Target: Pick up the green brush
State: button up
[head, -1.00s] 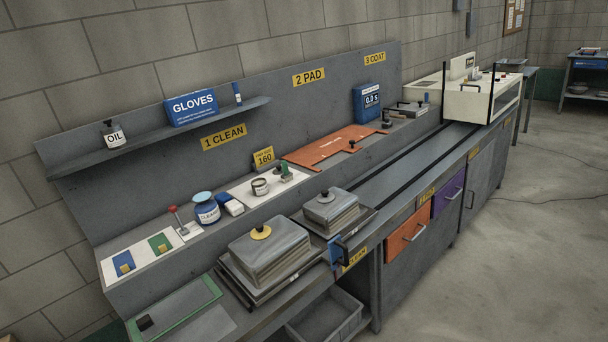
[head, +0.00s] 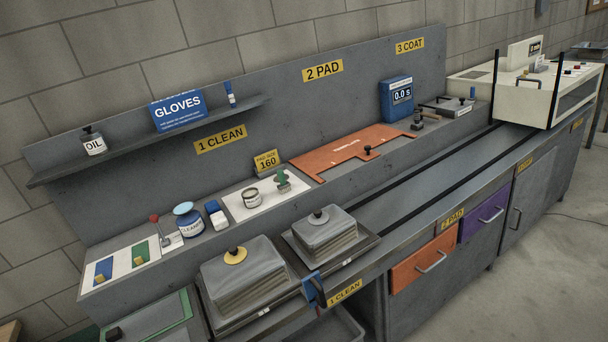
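A small green item with an upright handle (head: 283,184) stands on a white mat (head: 257,209) on the raised back ledge, beside a small open-looking tin (head: 250,197). It is the likeliest green brush, but it is too small to make out bristles. A green strip with a yellow block on it (head: 140,252) lies on a white board at the ledge's left end, beside a similar blue one (head: 103,270). I cannot tell whether either is a brush. My gripper is not in view.
A blue cleaner jar (head: 189,221), a red-knobbed tool (head: 158,231) and a blue-and-white block (head: 216,214) stand left of the mat. Two lidded metal stacks (head: 244,278) (head: 324,236) sit in front. A shelf (head: 150,145) overhangs the ledge's left part.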

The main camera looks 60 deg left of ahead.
aim_at(284, 186)
jog(key=u, duration=0.1)
jog(key=i, duration=1.3)
jog(key=u, duration=0.75)
jog(key=i, duration=1.2)
jog(key=u, duration=1.15)
jog(key=i, duration=0.6)
jog(key=u, duration=0.3)
